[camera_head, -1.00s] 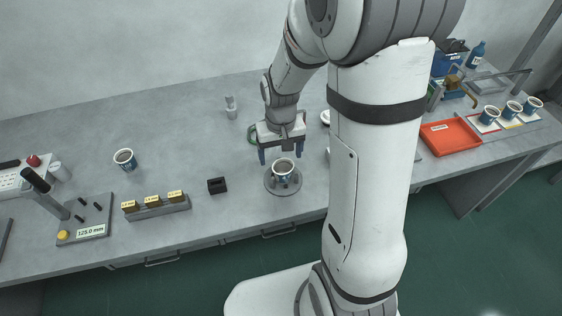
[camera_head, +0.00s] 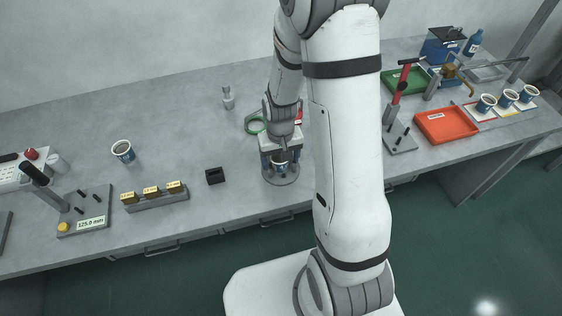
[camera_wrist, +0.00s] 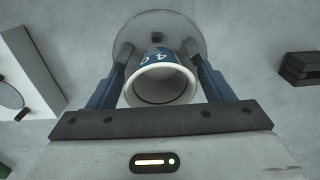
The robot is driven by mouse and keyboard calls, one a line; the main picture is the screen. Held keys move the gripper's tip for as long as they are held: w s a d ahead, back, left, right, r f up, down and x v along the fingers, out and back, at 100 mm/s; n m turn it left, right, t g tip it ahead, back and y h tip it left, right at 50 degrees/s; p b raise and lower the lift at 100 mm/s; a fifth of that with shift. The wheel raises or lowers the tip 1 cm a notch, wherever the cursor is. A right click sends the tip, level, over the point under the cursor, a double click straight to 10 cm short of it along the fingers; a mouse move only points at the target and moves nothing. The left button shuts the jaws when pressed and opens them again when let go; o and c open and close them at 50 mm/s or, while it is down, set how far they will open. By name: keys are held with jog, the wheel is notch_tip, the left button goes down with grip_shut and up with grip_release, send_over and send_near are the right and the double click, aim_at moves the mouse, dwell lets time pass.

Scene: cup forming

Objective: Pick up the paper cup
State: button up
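The paper cup (camera_head: 280,168), white-rimmed with a blue printed band, stands upright on a round grey disc (camera_head: 283,182) near the front edge of the bench. My gripper (camera_head: 280,163) is lowered over it, with one blue finger on each side. In the wrist view, the cup (camera_wrist: 160,85) shows its open mouth between the fingers of my gripper (camera_wrist: 156,50), above the disc (camera_wrist: 190,22). The fingers are apart, and a gap shows between the fingertips and the cup wall. The head view partly hides the cup behind my gripper.
A small black block (camera_head: 215,176) stands left of the disc, then a rack of yellow-labelled blocks (camera_head: 154,196). Another cup (camera_head: 122,150) stands further left. A red-handled press (camera_head: 400,110) and an orange tray (camera_head: 446,124) are right.

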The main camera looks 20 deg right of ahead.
jog(key=c, duration=0.8)
